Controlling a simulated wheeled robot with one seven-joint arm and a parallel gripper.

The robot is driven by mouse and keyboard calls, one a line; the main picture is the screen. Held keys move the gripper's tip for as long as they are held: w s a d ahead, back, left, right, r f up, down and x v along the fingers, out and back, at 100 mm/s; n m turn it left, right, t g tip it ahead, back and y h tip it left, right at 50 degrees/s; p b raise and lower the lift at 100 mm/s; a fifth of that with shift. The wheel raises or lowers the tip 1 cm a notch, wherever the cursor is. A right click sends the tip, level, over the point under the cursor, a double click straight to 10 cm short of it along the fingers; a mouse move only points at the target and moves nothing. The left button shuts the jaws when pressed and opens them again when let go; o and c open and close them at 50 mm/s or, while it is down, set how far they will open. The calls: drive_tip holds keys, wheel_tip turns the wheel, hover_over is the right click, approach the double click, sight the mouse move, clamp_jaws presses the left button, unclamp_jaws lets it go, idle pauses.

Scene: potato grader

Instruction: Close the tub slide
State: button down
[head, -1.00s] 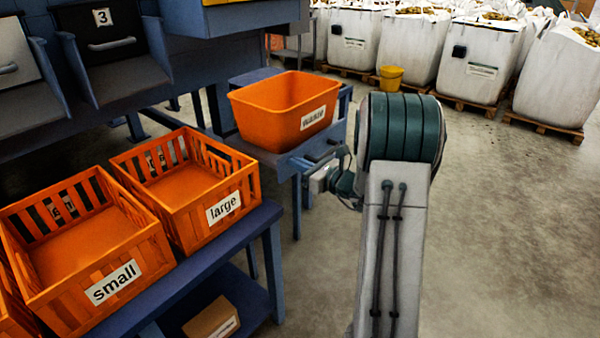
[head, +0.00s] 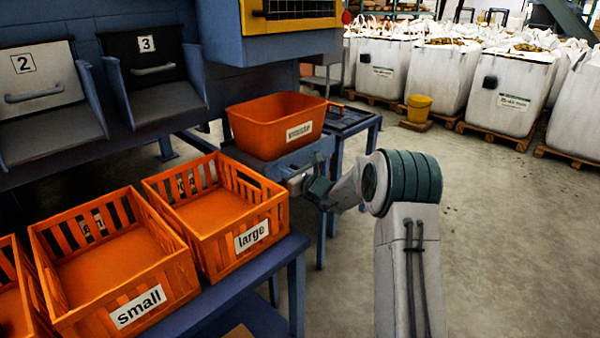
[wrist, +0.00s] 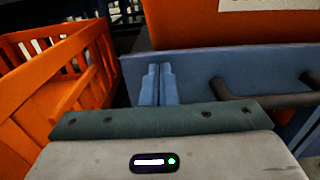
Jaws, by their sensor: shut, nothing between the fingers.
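The tub slide is a blue tray whose front panel (wrist: 215,65) fills the middle of the wrist view. A dark bar handle (wrist: 265,101) is fixed to the panel, right of my fingers. The orange waste tub (head: 275,127) sits on the slide, and its lower wall (wrist: 230,25) shows above the panel. My gripper (wrist: 159,70) is shut and empty, its two blue fingers side by side in front of the panel, left of the handle. Whether the fingertips touch the panel I cannot tell. In the head view my gripper (head: 292,180) is below the tub, near the large crate's corner.
The orange large crate (head: 240,240) stands close left of my gripper, also in the wrist view (wrist: 60,75). The small crate (head: 125,290) is beside it on a blue bench (head: 230,300). A blue stand (head: 350,122) is behind the slide. Floor at right is open.

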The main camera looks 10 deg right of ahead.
drive_tip(key=shift+w+a+r, duration=0.1)
drive_tip(key=shift+a+r, duration=0.2)
drive_tip(key=shift+d, duration=0.1)
